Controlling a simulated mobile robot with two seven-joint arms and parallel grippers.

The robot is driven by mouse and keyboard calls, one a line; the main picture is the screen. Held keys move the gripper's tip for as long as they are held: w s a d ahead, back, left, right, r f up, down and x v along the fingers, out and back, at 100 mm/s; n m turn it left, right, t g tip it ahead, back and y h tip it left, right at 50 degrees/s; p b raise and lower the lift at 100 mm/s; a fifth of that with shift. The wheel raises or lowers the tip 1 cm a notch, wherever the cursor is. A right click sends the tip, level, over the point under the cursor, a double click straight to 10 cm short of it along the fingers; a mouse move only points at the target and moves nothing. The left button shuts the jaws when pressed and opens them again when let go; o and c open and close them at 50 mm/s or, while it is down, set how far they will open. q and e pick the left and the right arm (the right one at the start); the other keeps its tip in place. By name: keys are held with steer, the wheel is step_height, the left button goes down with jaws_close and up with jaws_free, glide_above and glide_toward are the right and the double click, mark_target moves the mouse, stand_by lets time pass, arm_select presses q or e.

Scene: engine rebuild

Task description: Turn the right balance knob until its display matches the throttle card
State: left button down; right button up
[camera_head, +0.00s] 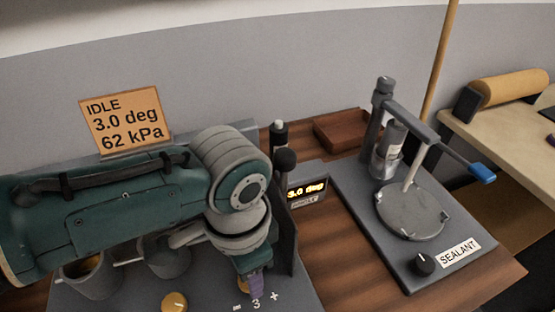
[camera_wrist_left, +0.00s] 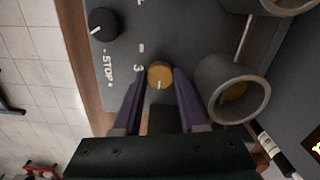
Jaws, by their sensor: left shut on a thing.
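The throttle card (camera_head: 126,121) stands at the back left and reads "IDLE 3.0 deg 62 kPa". A small lit display (camera_head: 306,189) right of my arm reads "3.0 deg". My left gripper (camera_head: 256,284) points down at the "- 3 +" marking on the grey bench plate. In the left wrist view its purple fingers (camera_wrist_left: 160,80) are shut on an orange knob (camera_wrist_left: 159,72) with a white pointer line, beside the printed "3". No kPa display can be read. My right gripper is not in view.
Another orange knob (camera_head: 174,302) sits at the front. Grey open cylinders (camera_wrist_left: 238,88) stand close beside my gripper. A black knob (camera_wrist_left: 102,24) is by "STOP". A sealant stand (camera_head: 411,211) with a blue-tipped lever and a wooden tray (camera_head: 341,131) are to the right.

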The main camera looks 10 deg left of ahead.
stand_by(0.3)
arm_select(q)
steer(key=shift+c, duration=2.2)
jaws_free()
steer(key=shift+r, duration=0.1)
step_height(320, 180, up, 10)
steer(key=p, duration=0.2)
